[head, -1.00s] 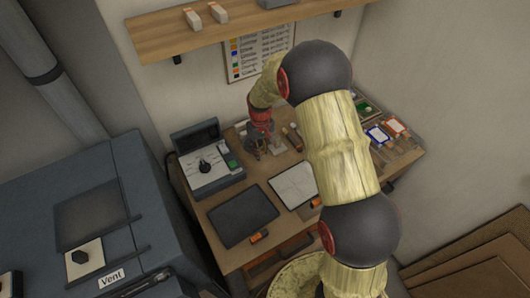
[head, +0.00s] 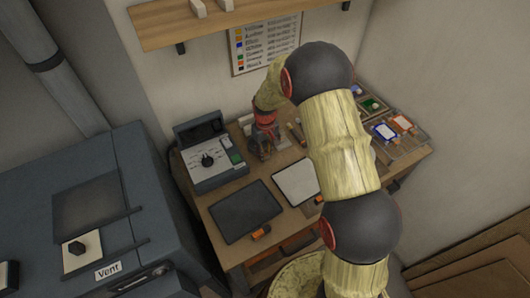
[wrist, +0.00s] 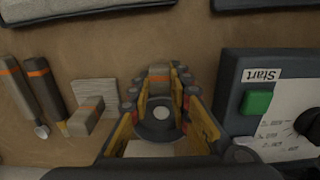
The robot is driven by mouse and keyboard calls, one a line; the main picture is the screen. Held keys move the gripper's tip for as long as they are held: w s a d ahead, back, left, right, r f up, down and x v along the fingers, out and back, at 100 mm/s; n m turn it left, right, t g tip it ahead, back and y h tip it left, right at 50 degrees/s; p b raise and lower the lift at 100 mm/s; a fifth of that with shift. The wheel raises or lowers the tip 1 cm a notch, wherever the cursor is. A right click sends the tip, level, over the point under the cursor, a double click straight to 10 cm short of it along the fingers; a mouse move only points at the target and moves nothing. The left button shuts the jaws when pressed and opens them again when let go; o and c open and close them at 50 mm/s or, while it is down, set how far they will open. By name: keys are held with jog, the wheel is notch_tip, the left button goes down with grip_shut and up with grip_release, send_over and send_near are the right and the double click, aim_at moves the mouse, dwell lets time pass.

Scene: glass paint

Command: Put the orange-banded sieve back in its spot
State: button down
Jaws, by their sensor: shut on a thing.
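My gripper (wrist: 159,100) is shut on a small pale block with an orange band, taken to be the orange-banded sieve (wrist: 159,76); it shows between the fingertips in the wrist view. Its lower part is hidden by the fingers. In the head view my gripper (head: 263,145) is low over the back of the table, right of the grey control box, and the sieve cannot be made out there.
The control box (wrist: 276,105) with a green button is close on the right. A black pad (head: 245,212) and a white sheet (head: 296,183) lie toward the table's front. Bare wood lies between.

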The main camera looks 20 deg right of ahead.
jog(key=shift+f+b, duration=0.35)
jog(key=shift+f, duration=0.2)
dwell(1.1)
jog(key=c, duration=1.6)
grip_release()
notch_tip(320, 180, up, 12)
jog(key=shift+f, duration=0.1)
